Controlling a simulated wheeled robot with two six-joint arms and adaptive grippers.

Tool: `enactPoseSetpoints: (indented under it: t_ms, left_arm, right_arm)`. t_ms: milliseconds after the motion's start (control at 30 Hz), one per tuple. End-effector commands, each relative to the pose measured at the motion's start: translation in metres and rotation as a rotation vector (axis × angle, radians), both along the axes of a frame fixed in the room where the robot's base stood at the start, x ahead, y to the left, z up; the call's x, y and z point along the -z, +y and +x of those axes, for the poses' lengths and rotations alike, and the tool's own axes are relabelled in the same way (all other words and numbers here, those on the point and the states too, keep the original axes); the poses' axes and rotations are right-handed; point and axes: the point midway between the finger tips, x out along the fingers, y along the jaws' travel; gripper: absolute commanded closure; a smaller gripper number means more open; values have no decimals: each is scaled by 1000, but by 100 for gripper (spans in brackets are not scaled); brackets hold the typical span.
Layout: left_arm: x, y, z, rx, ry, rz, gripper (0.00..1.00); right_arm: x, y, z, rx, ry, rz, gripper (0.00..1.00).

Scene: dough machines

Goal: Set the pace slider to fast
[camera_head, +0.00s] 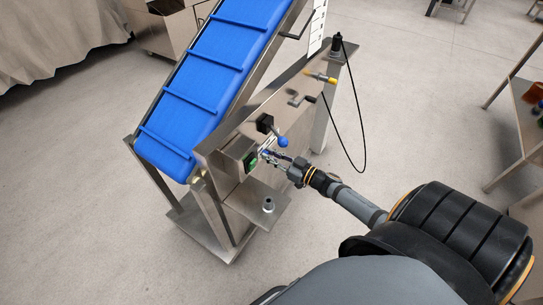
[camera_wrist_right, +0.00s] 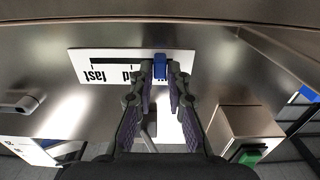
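The pace slider's blue knob (camera_wrist_right: 160,65) shows in the right wrist view, on a white scale plate (camera_wrist_right: 80,57) whose text appears upside down. The word "fast" is at the left part of the plate, with a dark slot above it. The knob stands right of that word. My right gripper (camera_wrist_right: 160,75) has its fingertips close together on both sides of the knob, shut on it as far as I can see. In the head view my right gripper (camera_head: 273,159) is at the machine's front panel and hides much of the slider. My left gripper is not in view.
A blue-ball lever (camera_head: 282,141) sits just above the gripper, and a green button (camera_head: 250,162) on a box beside it. A crank handle (camera_head: 302,100) and a yellow-collared part (camera_head: 319,77) are farther up. A blue conveyor belt (camera_head: 205,85) rises behind. A black cable (camera_head: 357,120) hangs at right.

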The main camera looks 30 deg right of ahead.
Motion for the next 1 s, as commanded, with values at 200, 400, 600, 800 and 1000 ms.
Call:
enactPoseSetpoints:
  t_ms: [200,400,600,800,1000]
  left_arm:
    - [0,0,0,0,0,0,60]
    - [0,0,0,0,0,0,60]
    - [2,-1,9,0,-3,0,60]
    - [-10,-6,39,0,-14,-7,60]
    - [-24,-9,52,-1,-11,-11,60]
  right_arm:
    - [0,0,0,0,0,0,100]
    - [0,0,0,0,0,0,100]
    - [4,-21,9,0,0,-6,100]
    - [5,-65,27,1,-1,-6,100]
    - [2,-82,34,1,1,-1,100]
